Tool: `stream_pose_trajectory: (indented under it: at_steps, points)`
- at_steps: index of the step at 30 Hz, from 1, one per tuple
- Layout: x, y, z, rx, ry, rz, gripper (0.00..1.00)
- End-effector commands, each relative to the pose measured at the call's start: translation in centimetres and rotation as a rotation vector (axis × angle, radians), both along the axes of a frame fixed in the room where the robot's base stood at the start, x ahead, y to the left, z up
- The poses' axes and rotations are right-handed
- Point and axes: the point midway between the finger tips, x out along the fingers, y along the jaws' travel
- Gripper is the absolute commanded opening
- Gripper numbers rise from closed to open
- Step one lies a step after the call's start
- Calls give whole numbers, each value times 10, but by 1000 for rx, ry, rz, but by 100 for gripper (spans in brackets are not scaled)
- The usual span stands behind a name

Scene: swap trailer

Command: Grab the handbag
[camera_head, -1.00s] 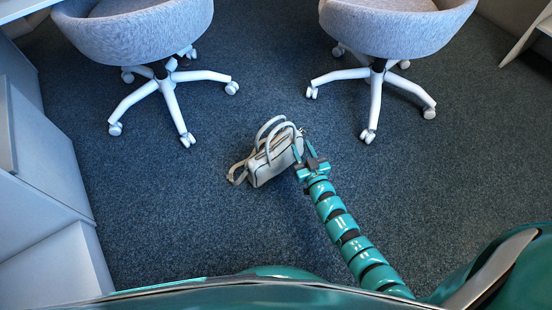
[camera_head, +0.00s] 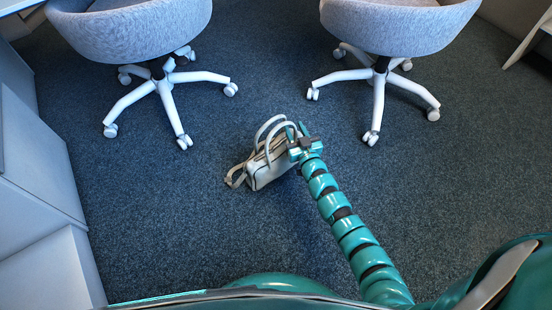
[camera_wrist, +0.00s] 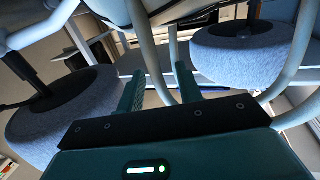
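The handbag (camera_head: 268,168) is pale cream-white with two looped handles and a strap trailing to its left. It sits on the carpet in the head view. My gripper (camera_head: 296,131) is at the bag's upper right, its fingertips by the handles. In the wrist view my gripper (camera_wrist: 160,82) has its two teal fingers spread apart. A pale handle strand (camera_wrist: 149,50) shows in the gap between the fingers, and another curves at the right. I cannot tell whether a finger touches the handle. The bag's body is mostly out of the wrist view.
A grey office chair on white casters stands at the upper left (camera_head: 130,35) and another at the upper right (camera_head: 400,28). A white cabinet (camera_head: 40,165) lines the left side. The blue-grey carpet around the bag is clear.

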Motion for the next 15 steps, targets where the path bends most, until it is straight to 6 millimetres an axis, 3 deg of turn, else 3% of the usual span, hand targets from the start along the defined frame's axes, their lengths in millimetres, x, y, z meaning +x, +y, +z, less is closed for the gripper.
stream_pose_trajectory:
  at_steps: [2,7,15]
  points:
    - [0,0,0,0,0,0,34]
    - [0,0,1,0,-1,0,0]
    - [0,0,1,1,-1,0,0]
